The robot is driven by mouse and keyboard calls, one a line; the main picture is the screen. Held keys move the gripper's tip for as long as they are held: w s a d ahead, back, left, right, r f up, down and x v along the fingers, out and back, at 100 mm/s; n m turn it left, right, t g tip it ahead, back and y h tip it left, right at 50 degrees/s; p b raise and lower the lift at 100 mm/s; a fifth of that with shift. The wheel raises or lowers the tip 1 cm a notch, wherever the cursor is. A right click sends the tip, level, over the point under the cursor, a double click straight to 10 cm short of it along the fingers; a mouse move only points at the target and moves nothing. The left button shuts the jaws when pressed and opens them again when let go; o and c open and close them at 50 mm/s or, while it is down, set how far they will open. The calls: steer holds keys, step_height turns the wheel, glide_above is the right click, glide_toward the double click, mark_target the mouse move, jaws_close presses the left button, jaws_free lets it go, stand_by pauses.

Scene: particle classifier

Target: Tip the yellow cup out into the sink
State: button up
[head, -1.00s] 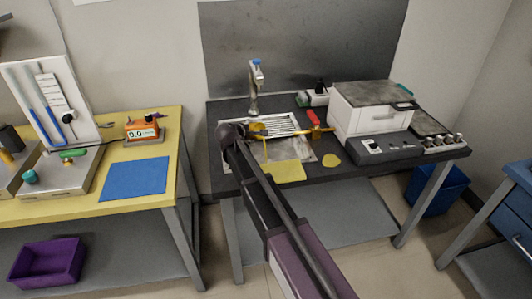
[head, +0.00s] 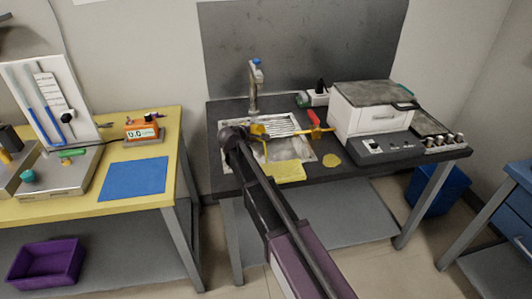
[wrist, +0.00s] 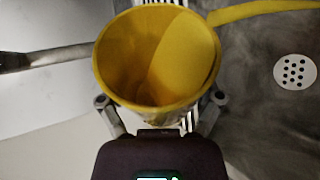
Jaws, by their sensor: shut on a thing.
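My gripper (wrist: 160,103) is shut on the yellow cup (wrist: 125,75), with a fingertip on each side of it. In the wrist view I look into the cup's open mouth; its inside is yellow with a darker left part, and I cannot tell whether anything is in it. A thin yellow strip runs from near its right rim to the upper right. In the head view the cup (head: 258,129) is small, over the left part of the metal sink (head: 296,147). The sink's round drain (wrist: 295,72) shows to the right of the cup.
A faucet (head: 254,82) stands behind the sink. A red-handled item (head: 314,118) and a white machine (head: 372,112) are on the right.

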mark_target(260, 128)
steer(key=shift+s+d+r+m+t+y, duration=0.4)
steer(key=shift+d+m+y, duration=0.1)
steer(key=shift+d+m, duration=0.1)
stand_by(0.9)
steer(key=shift+s+d+r+m+t+y+b, duration=0.2)
steer(key=shift+r+m+t+y, duration=0.15)
steer(key=shift+m, duration=0.2)
steer(key=shift+s+d+r+m+t+y+b, duration=0.15)
steer(key=shift+r+m+t+y, duration=0.1)
steer(key=shift+r+m+t, duration=0.25)
stand_by(1.9)
steer(key=shift+s+d+r+m+t+y+b, duration=0.2)
steer(key=shift+s+d+r+m+t+b, duration=0.15)
steer(key=shift+m+t+b, duration=0.4)
steer(key=shift+s+d+r+m+t+y+b, duration=0.1)
steer(key=shift+d+r+m+t+y+b, duration=0.2)
steer(key=shift+m, duration=0.6)
stand_by(1.9)
